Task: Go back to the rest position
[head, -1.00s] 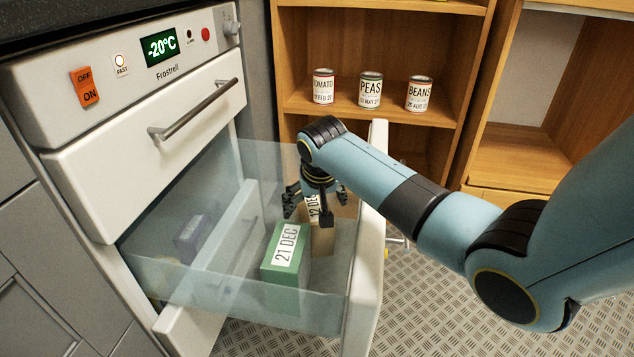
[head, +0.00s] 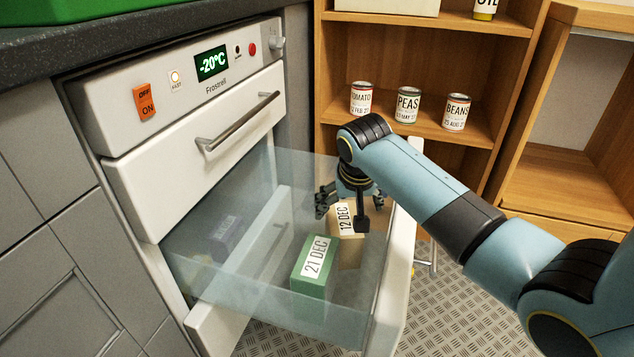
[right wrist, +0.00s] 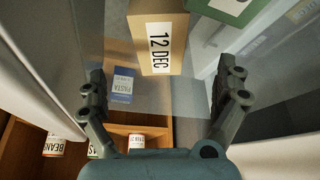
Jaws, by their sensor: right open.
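My right gripper (head: 345,207) is open above the drawer. In the right wrist view its two fingers (right wrist: 160,82) are spread wide with nothing held between them. A tan box labelled 12 DEC (head: 349,246) stands in the drawer just below the gripper; in the right wrist view it (right wrist: 158,40) lies beyond the fingertips, apart from them. A green box labelled 21 DEC (head: 314,268) stands beside it. The clear-sided freezer drawer (head: 400,290) is pulled open. My left gripper is not in view.
A bluish box (head: 224,236) shows dimly through the drawer side. The freezer's upper drawer (head: 205,150) is shut. Tomato (head: 361,99), peas (head: 407,105) and beans (head: 456,112) cans stand on a wooden shelf behind my arm. The patterned floor right of the drawer looks clear.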

